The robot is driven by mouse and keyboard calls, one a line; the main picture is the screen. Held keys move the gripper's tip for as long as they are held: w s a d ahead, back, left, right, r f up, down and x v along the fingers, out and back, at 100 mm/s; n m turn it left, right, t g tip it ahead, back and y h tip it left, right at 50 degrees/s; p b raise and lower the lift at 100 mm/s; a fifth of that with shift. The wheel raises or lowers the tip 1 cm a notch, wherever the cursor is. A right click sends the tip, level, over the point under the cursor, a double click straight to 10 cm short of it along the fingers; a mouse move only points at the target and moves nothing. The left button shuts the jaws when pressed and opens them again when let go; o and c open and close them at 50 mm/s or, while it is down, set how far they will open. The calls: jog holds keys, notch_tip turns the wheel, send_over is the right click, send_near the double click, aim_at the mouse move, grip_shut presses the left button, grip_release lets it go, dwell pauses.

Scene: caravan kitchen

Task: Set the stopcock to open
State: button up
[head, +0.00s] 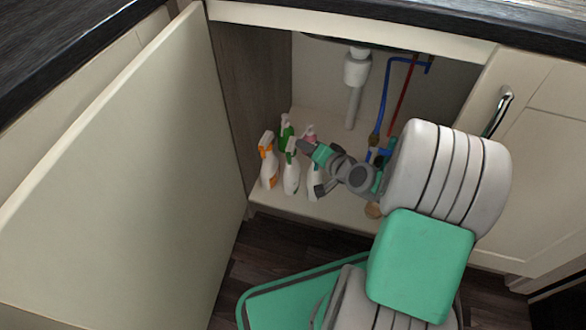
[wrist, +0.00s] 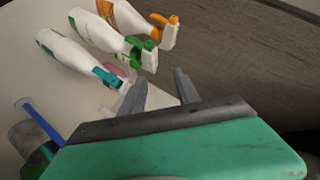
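The stopcock appears to be the brass fitting (head: 374,139) low on the blue pipe, with a blue part (head: 384,152) beside it, in the head view. My arm partly covers this area, so I cannot tell the handle's setting. My gripper (head: 303,146) is inside the cupboard, left of the pipes and over the spray bottles, apart from the stopcock. In the wrist view my gripper (wrist: 160,78) has its two fingers spread with nothing between them. The blue pipe (wrist: 42,123) shows at the left there; the stopcock cannot be made out clearly.
An orange-topped bottle (head: 268,162), a green-topped bottle (head: 291,172) and a teal-topped bottle (wrist: 75,60) stand close to my gripper. A white drain pipe (head: 355,90) and a red pipe (head: 402,98) hang behind. The open cupboard door (head: 130,170) bounds the left.

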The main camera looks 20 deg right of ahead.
jog(key=s+a+r+n+g+p, duration=0.1)
jog(key=s+a+r+n+g, duration=0.2)
jog(key=s+a+n+g, duration=0.3)
jog(key=shift+s+a+n+g+h, duration=0.35)
jog(key=shift+s+a+g, duration=0.3)
jog(key=shift+s, duration=0.5)
